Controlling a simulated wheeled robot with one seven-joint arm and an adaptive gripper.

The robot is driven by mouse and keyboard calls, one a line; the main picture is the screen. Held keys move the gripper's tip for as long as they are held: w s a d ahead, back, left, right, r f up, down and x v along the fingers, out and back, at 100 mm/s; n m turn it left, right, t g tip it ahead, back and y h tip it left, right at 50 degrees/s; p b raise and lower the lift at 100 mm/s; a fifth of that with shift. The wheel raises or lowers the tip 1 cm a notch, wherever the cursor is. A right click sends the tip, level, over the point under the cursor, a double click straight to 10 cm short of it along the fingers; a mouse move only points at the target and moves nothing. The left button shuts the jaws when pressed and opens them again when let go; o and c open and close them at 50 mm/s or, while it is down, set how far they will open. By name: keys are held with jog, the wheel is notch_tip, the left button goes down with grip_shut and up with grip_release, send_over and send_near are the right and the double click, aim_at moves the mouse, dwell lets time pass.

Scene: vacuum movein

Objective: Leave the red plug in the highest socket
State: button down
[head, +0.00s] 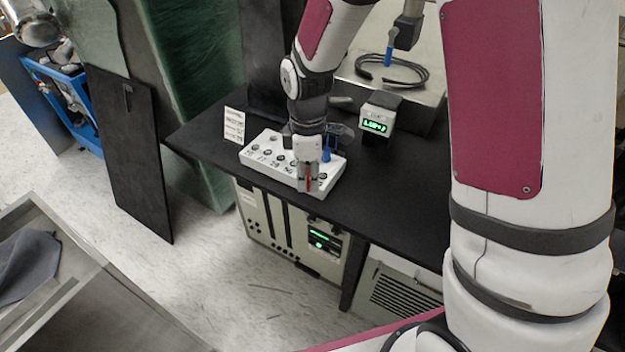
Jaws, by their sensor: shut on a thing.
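The white socket block (262,157) sits on the black table, with a row of round sockets and printed numbers that appear to rise from left to right. My gripper (308,188) points down over the right part of the block and is shut on the red plug (308,177). The plug shows as a thin red strip between the fingers. I cannot tell whether its tip is in a socket or just above one. My gripper hides part of the block. A blue plug (327,154) stands at the block's back right, just behind my gripper.
A white printed card (234,126) stands left of the block. A meter with a green display (375,125) stands behind it to the right. A metal box with a black cable coil (392,73) is at the back. The black table (395,185) is clear at front right.

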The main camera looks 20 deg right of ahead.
jog(key=w+a+r+b, duration=0.1)
jog(key=w+a+b, duration=0.3)
jog(key=w, duration=0.7)
jog(key=w+a+r+b, duration=0.15)
jog(key=w+a, duration=0.45)
jog(key=w, duration=0.6)
jog(key=shift+s+f, duration=0.15)
jog(key=shift+f, duration=2.45)
jog(key=shift+b, duration=0.45)
jog(key=shift+f+b, duration=0.35)
jog(key=shift+f, duration=0.7)
jog(key=c, duration=1.5)
grip_release()
jog(key=shift+o, duration=0.2)
notch_tip(320, 180, up, 12)
